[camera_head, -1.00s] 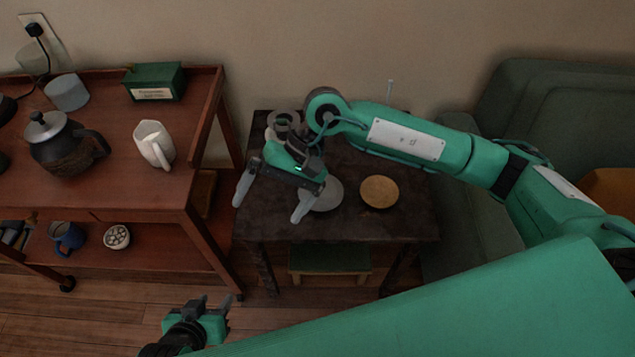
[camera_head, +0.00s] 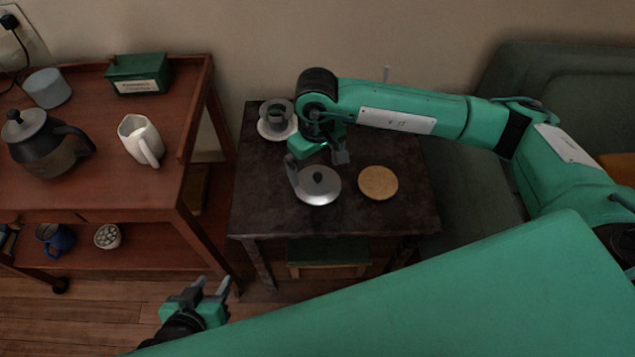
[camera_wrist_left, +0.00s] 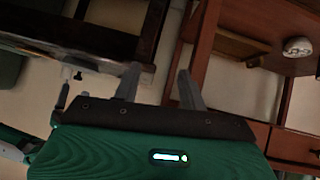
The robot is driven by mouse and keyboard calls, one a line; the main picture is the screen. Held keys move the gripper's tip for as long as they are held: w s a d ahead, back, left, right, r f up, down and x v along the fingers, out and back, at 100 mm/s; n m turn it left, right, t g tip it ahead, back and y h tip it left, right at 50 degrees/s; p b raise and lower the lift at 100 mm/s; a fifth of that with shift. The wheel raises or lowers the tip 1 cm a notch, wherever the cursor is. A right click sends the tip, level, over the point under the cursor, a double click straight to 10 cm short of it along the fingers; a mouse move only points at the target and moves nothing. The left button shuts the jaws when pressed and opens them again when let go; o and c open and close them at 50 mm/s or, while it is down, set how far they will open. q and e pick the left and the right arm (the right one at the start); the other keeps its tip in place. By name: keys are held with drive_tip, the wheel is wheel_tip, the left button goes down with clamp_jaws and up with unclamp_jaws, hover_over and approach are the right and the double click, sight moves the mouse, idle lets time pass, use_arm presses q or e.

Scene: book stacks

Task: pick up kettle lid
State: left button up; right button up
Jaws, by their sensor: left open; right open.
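A round silver lid with a dark knob (camera_head: 318,187) lies on the dark side table (camera_head: 275,215). My right gripper (camera_head: 317,166) is open and empty just behind the lid, its fingers pointing down on either side of the knob's line; I cannot tell whether its left finger touches the rim. A dark kettle (camera_head: 50,147) with a grey top (camera_head: 22,125) stands on the wooden cart at left. My left gripper (camera_head: 212,287) is open and empty, low in front of the cart and table. Its open fingers also show in the left wrist view (camera_wrist_left: 158,88).
A round cork-coloured mat (camera_head: 378,183) lies right of the lid. A cup on a saucer (camera_head: 277,122) stands at the table's back left. The cart (camera_head: 100,190) holds a white pitcher (camera_head: 139,140) and a green box (camera_head: 138,74). A green sofa (camera_head: 560,90) stands at right.

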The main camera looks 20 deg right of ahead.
sight(318, 176)
drive_tip(key=shift+w+d+f, duration=0.1)
drive_tip(key=shift+d+f, duration=0.05)
drive_tip(key=shift+f, duration=2.6)
clamp_jaws()
